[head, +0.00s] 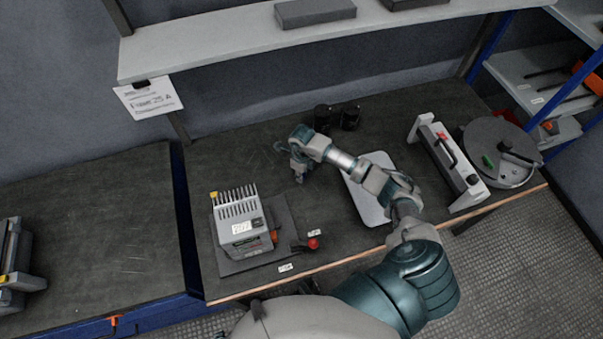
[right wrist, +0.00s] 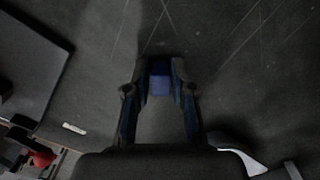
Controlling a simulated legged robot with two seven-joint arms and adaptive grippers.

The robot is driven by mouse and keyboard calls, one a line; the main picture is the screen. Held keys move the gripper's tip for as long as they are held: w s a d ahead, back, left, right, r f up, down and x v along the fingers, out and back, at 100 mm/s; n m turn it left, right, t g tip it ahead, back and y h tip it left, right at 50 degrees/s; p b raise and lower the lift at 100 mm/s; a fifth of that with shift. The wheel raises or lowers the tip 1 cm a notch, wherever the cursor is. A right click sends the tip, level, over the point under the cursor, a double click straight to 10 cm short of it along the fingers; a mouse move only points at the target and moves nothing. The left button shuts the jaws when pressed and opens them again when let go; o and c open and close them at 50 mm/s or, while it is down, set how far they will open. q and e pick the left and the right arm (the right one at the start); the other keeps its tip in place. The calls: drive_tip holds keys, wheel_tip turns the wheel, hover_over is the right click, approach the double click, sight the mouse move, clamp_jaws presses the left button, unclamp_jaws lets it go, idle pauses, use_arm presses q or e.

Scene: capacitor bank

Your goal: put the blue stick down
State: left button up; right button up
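My right gripper (head: 298,172) points down over the dark workbench top (head: 345,235), right of the grey finned device. In the right wrist view my right gripper (right wrist: 160,68) has its two fingers close on both sides of a small blue piece, the blue stick (right wrist: 160,86), which looks held between the fingertips. Only a short part of the stick shows there, and I cannot make it out in the head view. Whether its lower end touches the bench is not clear. My left gripper is in neither view.
The finned device on its dark plate (head: 225,262) and a red-knobbed lever (head: 313,244) stand at left. Two black cylinders (head: 322,117) stand behind. A pale tray (head: 362,200), a long grey unit (head: 445,160) and a round disc (head: 490,135) lie right. A shelf (head: 200,45) overhangs the back.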

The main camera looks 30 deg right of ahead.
drive_tip(key=shift+o, duration=0.7)
drive_tip(key=shift+a, duration=0.1)
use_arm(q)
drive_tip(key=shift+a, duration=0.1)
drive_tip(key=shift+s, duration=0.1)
use_arm(e)
drive_tip(key=shift+r, duration=0.2)
wheel_tip(320, 180, up, 2)
drive_tip(key=shift+w+p, duration=0.1)
drive_tip(key=shift+p, duration=0.35)
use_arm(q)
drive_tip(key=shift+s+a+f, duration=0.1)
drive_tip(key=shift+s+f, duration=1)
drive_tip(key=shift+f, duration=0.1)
use_arm(e)
wheel_tip(320, 180, up, 11)
drive_tip(key=shift+f, duration=0.15)
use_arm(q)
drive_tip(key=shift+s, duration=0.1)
